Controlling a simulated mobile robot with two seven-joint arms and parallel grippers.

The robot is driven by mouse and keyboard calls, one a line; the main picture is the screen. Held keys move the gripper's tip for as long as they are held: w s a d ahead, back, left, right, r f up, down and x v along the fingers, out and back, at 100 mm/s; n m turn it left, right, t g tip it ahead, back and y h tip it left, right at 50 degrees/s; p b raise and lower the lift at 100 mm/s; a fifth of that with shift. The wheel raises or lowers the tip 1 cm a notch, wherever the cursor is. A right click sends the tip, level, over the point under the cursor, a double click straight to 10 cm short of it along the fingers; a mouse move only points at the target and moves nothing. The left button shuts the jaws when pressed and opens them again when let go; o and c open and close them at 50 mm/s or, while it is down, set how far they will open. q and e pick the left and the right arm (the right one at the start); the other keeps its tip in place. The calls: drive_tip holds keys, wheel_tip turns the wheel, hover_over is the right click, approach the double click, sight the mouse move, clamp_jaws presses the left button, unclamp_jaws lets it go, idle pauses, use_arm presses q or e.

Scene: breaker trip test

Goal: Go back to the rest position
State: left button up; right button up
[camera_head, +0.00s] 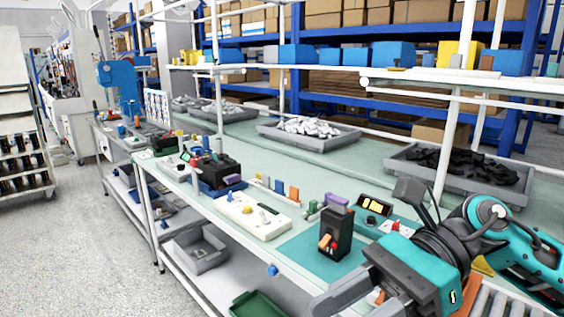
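A black breaker-like block (334,232) with orange and red parts stands upright on the teal mat (300,252) on the workbench. Behind it is a dark unit with a lit display (374,206). My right gripper (362,304) reaches in from the lower right, in front of and to the right of the block and apart from it. Its grey fingers look spread, with their ends near the bottom edge. A small orange piece shows between them; I cannot tell whether it touches them. My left gripper is not in view.
A white panel (252,214) and a black device in a blue tray (222,190) lie along the bench's front. Grey trays (308,132) (478,186) of parts stand behind. White rack posts rise from the bench. Open floor (90,260) lies at the left.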

drive_tip(key=w+f+m+t+y, duration=0.1)
drive_tip(key=w+m+t+y, duration=0.35)
drive_tip(key=m+t, duration=0.6)
drive_tip(key=w+f+m+t+y, duration=0.25)
drive_tip(key=w+m+t, duration=0.3)
drive_tip(key=m, duration=1.05)
drive_tip(key=w+d+f+m+t+h, duration=0.25)
drive_tip(key=f+m+t+h, duration=0.5)
drive_tip(key=m, duration=0.45)
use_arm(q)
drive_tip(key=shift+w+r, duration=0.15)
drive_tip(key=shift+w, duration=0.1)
use_arm(e)
drive_tip(key=s+d+f+m+g+h, duration=0.2)
drive_tip(key=s+f+m+h, duration=0.1)
drive_tip(key=f, duration=0.5)
drive_tip(key=s+d+f+m+g+h, duration=0.3)
drive_tip(key=s+f+m, duration=0.3)
drive_tip(key=f, duration=0.3)
drive_tip(key=s+d+f+m+g+h, duration=0.2)
drive_tip(key=s+f+m+h, duration=0.3)
drive_tip(key=f, duration=0.4)
drive_tip(key=shift+d+m, duration=0.75)
drive_tip(key=shift+m, duration=0.1)
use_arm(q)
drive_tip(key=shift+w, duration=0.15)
use_arm(e)
drive_tip(key=shift+w+r, duration=0.1)
